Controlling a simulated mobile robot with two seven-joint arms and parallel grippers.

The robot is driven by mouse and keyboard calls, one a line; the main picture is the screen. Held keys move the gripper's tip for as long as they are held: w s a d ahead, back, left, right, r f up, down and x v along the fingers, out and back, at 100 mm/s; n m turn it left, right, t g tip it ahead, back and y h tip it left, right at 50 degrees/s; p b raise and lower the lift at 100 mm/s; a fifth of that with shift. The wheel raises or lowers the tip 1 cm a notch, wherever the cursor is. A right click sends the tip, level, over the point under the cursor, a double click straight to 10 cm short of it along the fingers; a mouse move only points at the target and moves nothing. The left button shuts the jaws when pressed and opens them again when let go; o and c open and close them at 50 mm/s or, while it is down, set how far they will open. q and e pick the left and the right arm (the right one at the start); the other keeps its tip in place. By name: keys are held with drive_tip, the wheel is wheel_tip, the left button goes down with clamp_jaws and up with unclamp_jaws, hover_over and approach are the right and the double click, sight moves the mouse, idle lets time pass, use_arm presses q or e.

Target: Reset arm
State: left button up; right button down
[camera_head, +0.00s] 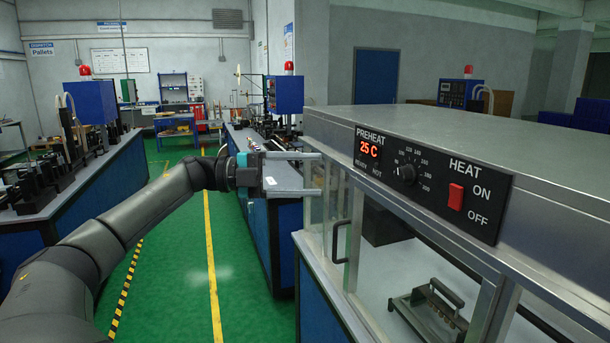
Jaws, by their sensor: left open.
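My left arm comes in from the left, and its gripper (318,173) is held out level in front of the oven's left side. The two pale fingers are spread apart with nothing between them. The fingertips are close to the oven's glass front; I cannot tell whether they touch it. My right gripper is not in the view.
The preheat oven (440,125) fills the right side, with a display reading 25 C, a knob (405,174) and a red heat switch (456,196). Its door handle (340,241) and a metal fixture (428,310) show below. Benches stand left (85,185) and behind. The green aisle (175,270) is clear.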

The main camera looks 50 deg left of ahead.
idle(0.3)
